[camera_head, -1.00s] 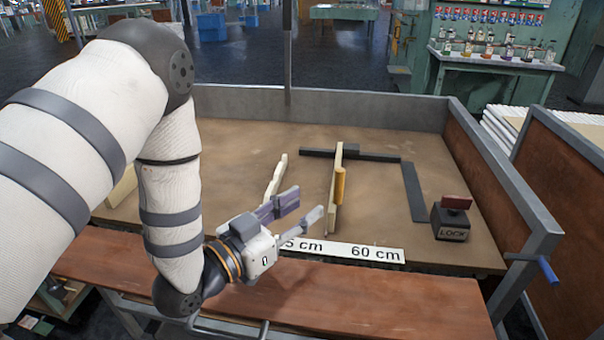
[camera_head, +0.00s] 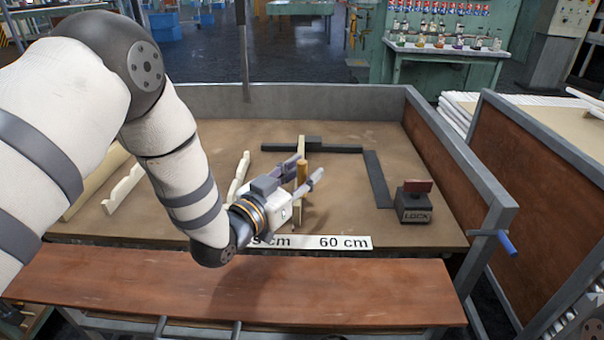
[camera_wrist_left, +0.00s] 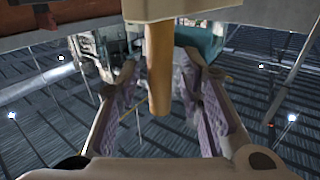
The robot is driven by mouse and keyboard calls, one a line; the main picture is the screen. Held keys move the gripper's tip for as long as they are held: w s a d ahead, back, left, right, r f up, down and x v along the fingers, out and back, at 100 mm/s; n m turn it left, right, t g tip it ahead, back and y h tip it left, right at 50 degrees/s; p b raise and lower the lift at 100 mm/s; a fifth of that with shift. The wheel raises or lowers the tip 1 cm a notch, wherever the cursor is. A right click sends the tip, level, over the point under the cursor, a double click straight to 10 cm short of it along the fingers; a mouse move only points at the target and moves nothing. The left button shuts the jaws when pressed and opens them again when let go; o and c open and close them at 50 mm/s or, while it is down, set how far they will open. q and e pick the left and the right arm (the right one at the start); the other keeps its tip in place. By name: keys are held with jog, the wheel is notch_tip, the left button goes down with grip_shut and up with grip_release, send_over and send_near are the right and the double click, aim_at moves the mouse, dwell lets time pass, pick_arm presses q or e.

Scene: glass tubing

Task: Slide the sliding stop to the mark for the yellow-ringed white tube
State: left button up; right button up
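The sliding stop shows as a pale wooden bar (camera_head: 301,143) on the brown bench, with an upright tan peg (camera_head: 302,172) as its handle. My left gripper (camera_head: 309,166) is open, with one finger on each side of the peg. In the left wrist view the peg (camera_wrist_left: 158,70) hangs between the two spread fingers (camera_wrist_left: 158,95), with gaps on both sides. My arm and gripper hide part of the stop. A white mark strip (camera_head: 310,242) runs along the front edge; "60 cm" is readable, and the label left of it is partly hidden. My right gripper is not in view.
A dark rail (camera_head: 340,148) lies behind the stop, and a dark strip (camera_head: 378,180) lies to its right. A block marked LOCK with a red top (camera_head: 414,203) stands at the right. Notched pale pieces (camera_head: 125,187) lie left. White tubes (camera_head: 455,116) are stacked beyond the right wall.

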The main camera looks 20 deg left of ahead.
pick_arm(q)
grip_shut()
jog(key=a, duration=0.2)
jog(key=s+a+p, duration=0.1)
jog(key=a, duration=0.2)
jog(key=shift+s, duration=0.2)
jog(key=shift+o, duration=1.3)
grip_release()
jog(key=shift+d, duration=0.1)
jog(key=v, duration=1.2)
